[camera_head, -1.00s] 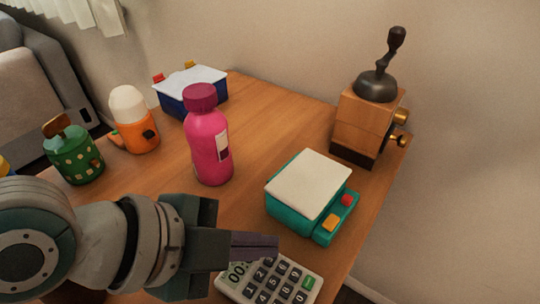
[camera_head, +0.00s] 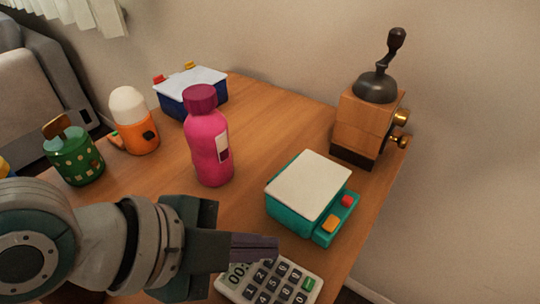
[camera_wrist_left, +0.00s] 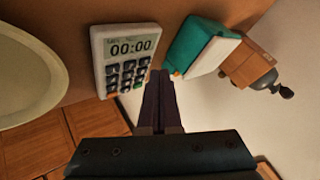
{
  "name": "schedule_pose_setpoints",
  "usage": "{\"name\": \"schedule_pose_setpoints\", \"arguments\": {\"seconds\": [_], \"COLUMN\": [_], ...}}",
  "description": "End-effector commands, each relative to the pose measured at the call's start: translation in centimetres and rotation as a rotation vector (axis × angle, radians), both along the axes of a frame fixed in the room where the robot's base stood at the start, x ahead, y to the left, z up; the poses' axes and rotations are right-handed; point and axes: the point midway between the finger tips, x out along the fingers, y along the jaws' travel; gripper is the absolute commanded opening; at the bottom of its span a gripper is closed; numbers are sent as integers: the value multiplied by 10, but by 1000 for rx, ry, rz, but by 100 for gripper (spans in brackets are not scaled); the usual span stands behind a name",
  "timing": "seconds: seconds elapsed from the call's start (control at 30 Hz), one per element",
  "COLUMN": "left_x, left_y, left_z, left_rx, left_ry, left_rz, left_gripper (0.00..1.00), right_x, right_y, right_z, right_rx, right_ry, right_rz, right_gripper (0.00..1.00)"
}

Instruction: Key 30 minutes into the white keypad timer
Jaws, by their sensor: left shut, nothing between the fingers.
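The white keypad timer (camera_head: 312,277) lies on the table at the bottom of the head view, its left part covered by my left gripper. It shows whole in the left wrist view (camera_wrist_left: 98,60), with dark keys, a green key and a display reading 00:00. My left gripper (camera_head: 276,248) is shut and empty. In the head view its fingertips are over the timer's upper edge; in the wrist view (camera_wrist_left: 160,76) they are by the keypad's right side. I cannot tell whether they touch it. My right gripper is not in view.
A teal scale (camera_head: 310,185) with a white top stands just behind the timer. A pink bottle (camera_head: 209,145), a wooden grinder (camera_head: 362,120), an orange shaker (camera_head: 136,125), a green canister (camera_head: 75,155) and a blue box (camera_head: 192,98) stand farther back. A pale round dish (camera_wrist_left: 25,75) is beside the timer.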

Motion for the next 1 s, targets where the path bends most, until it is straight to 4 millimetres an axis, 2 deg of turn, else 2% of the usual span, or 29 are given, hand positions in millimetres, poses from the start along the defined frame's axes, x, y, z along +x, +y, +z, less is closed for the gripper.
{"name": "schedule_pose_setpoints", "arguments": {"seconds": [1.0], "left_x": [0], "left_y": [0], "left_z": [-9], "left_rx": [0], "left_ry": [0], "left_rz": [0], "left_gripper": [0], "right_x": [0], "right_y": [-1], "right_z": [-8], "right_rx": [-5], "right_ry": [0], "right_rz": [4], "right_gripper": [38]}}
